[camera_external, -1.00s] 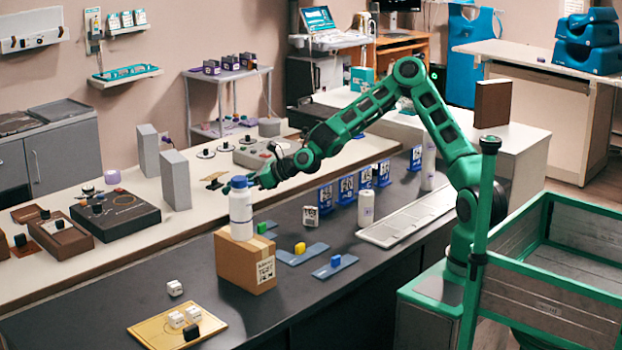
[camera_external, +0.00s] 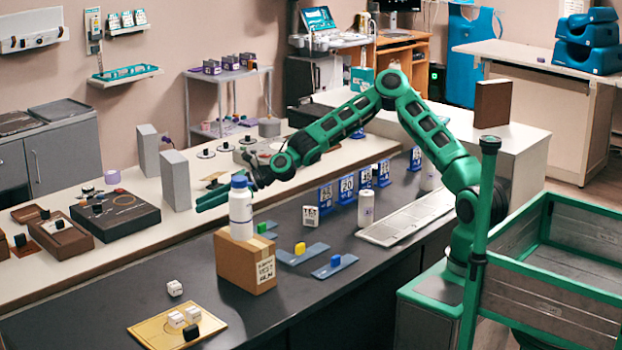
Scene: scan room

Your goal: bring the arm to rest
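My green arm reaches from the right across the dark counter (camera_external: 330,282). My gripper (camera_external: 208,200) is at the arm's left end, above the back part of the counter. In the picture it is just left of and behind the cap of a white bottle with a blue lid (camera_external: 241,212). The bottle stands upright on a cardboard box (camera_external: 235,262). The fingers are small and partly overlap, so I cannot tell whether they are open or shut. I see nothing held between them.
Two grey upright blocks (camera_external: 176,180) stand on the pale rear ledge behind the gripper. Blue number stands (camera_external: 346,189) and a white bottle (camera_external: 366,208) are under the arm. A yellow tray (camera_external: 150,329) with small blocks lies at the front. A green-framed bin (camera_external: 570,300) is at right.

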